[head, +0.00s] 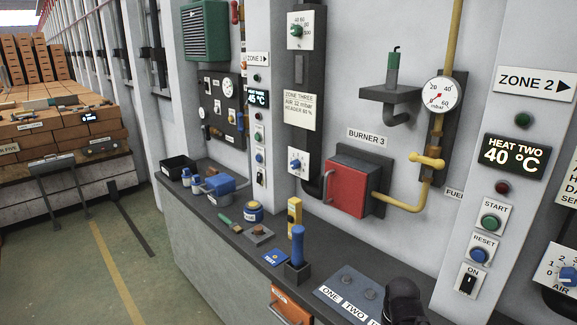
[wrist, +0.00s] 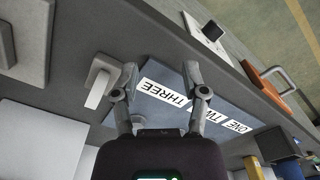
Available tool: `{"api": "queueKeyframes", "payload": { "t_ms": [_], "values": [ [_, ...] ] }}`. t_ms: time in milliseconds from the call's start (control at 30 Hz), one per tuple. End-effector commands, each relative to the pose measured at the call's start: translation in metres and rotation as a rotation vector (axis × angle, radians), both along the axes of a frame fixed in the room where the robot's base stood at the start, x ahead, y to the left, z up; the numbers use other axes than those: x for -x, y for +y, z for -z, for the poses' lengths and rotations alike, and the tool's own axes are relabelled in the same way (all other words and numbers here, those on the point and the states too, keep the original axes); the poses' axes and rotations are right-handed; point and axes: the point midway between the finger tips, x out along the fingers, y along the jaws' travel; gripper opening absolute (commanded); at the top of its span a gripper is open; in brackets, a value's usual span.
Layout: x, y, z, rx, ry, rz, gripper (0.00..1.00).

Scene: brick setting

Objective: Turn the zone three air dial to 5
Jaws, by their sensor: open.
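A small white dial plate with a blue knob (head: 297,160) is on the wall pillar, below a sign reading zone three, air 12 mbar (head: 299,105). It looks like the zone three air dial; its numbers and pointer are too small to read. My gripper (wrist: 159,74) is open and empty in the wrist view, with its fingers over a blue-grey plate (wrist: 151,108) labelled one, two and three. A dark end of my arm shows at the bottom of the head view and hides part of that plate. The dial is well apart from it, farther back and left.
A green knob (head: 296,31) sits above the sign. A red burner box (head: 347,186) and yellow pipe (head: 402,203) stick out right of the dial. Another blue-knobbed dial (head: 568,277) is at far right. A blue-handled tool (head: 298,246) stands upright on the bench.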

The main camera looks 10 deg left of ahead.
Motion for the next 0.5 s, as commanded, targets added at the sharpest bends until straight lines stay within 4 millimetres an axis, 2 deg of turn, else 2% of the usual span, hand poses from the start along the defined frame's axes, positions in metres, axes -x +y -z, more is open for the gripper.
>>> {"api": "queueKeyframes", "payload": {
  "t_ms": [333,367,433,467,500],
  "values": [
    [0.0001,-0.0001,0.0,0.0,0.0,0.0,0.57],
    [0.0,-0.0001,0.0,0.0,0.0,0.0,0.63],
    [-0.001,0.0,-0.0002,0.002,0.0,-0.003,0.84],
    [-0.0021,0.0001,-0.0005,0.004,-0.001,-0.007,0.89],
    [-0.0047,0.0002,-0.0011,0.009,-0.003,-0.015,0.89]
  ]
}}
